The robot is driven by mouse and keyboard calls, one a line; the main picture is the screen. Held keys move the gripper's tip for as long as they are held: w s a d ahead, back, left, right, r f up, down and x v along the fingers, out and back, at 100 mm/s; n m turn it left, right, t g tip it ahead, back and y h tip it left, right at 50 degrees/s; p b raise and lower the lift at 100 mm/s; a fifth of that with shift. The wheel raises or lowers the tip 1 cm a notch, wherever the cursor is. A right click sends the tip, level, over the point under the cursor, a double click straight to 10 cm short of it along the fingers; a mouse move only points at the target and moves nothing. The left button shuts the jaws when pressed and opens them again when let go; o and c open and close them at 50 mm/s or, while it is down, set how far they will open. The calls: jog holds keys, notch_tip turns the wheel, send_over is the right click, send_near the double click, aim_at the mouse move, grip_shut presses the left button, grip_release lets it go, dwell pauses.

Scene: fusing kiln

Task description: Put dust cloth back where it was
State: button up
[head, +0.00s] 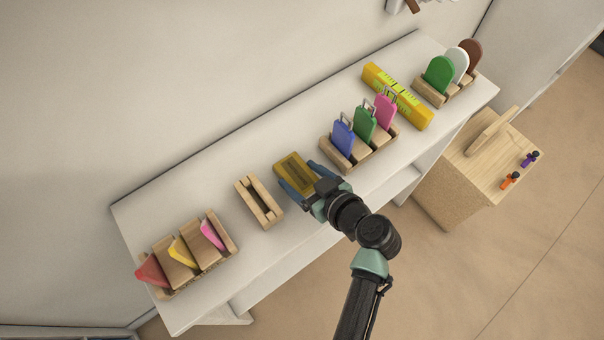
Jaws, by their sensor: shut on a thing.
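My gripper (298,176) is over the white shelf, its two blue fingers on either side of a mustard-yellow flat piece, which I take to be the dust cloth (292,164). The piece has a darker rectangle in its middle. The gripper is shut on it. I cannot tell whether the piece touches the shelf top. An empty wooden holder (249,199) with a long slot stands just left of the gripper.
The long white shelf (200,196) runs along the wall. A rack (236,247) with red, yellow and pink pieces is at left. A rack (337,161) of blue, green and pink tags, a yellow level (424,117) and a rack (431,96) of rounded pieces stand right.

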jog(key=shift+f, duration=0.15)
jog(key=o, duration=1.2)
jog(key=shift+c, duration=0.2)
jog(key=shift+r, duration=0.35)
jog(key=b+v, duration=0.1)
jog(key=v, duration=1.1)
jog(key=shift+f, duration=0.2)
jog(key=shift+s, duration=0.1)
